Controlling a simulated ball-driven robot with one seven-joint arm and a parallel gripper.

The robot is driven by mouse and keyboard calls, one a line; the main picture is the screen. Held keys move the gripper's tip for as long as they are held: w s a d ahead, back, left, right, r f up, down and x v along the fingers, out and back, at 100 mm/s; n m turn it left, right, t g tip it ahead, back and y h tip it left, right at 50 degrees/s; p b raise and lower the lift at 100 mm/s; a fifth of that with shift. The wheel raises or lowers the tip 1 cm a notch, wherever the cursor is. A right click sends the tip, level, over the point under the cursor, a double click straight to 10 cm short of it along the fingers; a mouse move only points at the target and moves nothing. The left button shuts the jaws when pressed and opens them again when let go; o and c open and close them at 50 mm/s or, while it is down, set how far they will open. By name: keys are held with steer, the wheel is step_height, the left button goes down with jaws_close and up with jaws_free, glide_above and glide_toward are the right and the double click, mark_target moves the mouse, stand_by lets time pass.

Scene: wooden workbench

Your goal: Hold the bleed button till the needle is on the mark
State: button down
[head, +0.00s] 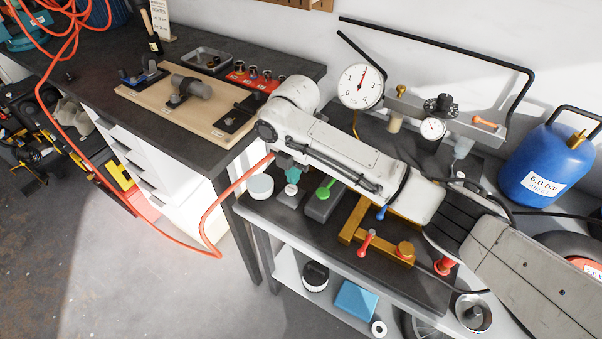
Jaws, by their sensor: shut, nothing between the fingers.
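The large white gauge (360,86) stands at the back of the bench, and its red needle points nearly straight up. The mark on its face is too small to make out. A smaller white gauge (432,128) sits on the grey manifold to its right. My gripper (292,180) points down below the wrist, mostly hidden by my arm; its fingers are shut and empty. It is over a small grey block (288,199) near the bench's left edge. I cannot tell whether it touches this block, or which part is the bleed button.
A green-handled part (325,189) and a white round tub (260,186) stand close by the gripper. Brass pipework (352,222) with a red lever (366,243) lies nearer the front. A blue air tank (547,165) stands at right. An orange hose (206,226) hangs at left.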

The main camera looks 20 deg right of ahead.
mark_target(295, 188)
step_height(295, 188, up, 9)
steer(key=shift+b, duration=0.45)
steer(key=shift+w+d, duration=0.1)
stand_by(1.3)
